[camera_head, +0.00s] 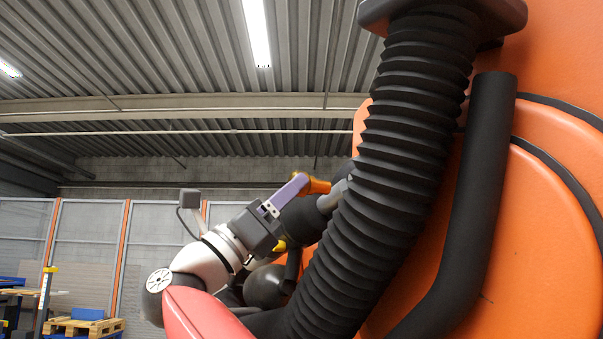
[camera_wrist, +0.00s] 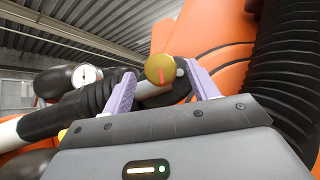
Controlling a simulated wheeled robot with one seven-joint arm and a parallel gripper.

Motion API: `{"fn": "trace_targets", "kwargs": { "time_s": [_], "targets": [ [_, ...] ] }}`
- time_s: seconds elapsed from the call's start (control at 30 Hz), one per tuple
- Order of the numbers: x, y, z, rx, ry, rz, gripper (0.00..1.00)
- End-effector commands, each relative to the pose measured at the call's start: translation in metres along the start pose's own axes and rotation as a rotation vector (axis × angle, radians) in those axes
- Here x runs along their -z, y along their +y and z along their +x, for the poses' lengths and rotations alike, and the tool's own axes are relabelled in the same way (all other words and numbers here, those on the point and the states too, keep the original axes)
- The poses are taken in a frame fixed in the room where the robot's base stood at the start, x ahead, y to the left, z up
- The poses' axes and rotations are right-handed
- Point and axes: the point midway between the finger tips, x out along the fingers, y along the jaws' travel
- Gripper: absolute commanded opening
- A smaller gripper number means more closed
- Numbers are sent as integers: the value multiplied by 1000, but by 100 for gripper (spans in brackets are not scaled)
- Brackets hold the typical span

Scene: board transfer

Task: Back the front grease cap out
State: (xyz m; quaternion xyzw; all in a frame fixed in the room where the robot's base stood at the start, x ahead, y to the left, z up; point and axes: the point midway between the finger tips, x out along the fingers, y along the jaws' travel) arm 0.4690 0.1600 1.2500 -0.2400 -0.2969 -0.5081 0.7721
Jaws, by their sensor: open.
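A brass-coloured round cap (camera_wrist: 160,68) with a red line on its face shows in the wrist view, between the tips of my gripper (camera_wrist: 159,76). The two purple fingers stand apart, with a gap on each side of the cap. A pale grey rod or fitting (camera_wrist: 152,89) shows just below the cap. In the head view, my gripper (camera_head: 302,182) is seen from the side, one purple finger up against an orange-brown part (camera_head: 319,186). I cannot tell whether that part is the cap. The other finger is mostly hidden there.
A thick black ribbed bellows (camera_head: 395,150) stands close right of my gripper, with a black pipe (camera_head: 470,210) and orange body (camera_head: 545,230) beyond. In the wrist view, a white round face (camera_wrist: 87,75) with a red mark and dark hoses sit left. Free room lies left.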

Motion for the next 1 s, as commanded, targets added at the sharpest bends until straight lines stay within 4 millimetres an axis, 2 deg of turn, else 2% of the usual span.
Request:
{"fn": "trace_targets", "kwargs": {
  "time_s": [0.03,0.23,0.4,0.63,1.0],
  "targets": [
    [-2,0,12,1,0,-2,59],
    [-2,0,39,1,-2,-3,59],
    [-1,0,47,0,-4,-3,59],
    [-1,0,47,0,-4,-3,59],
    [-1,0,47,0,-5,-3,15]
  ]
}}
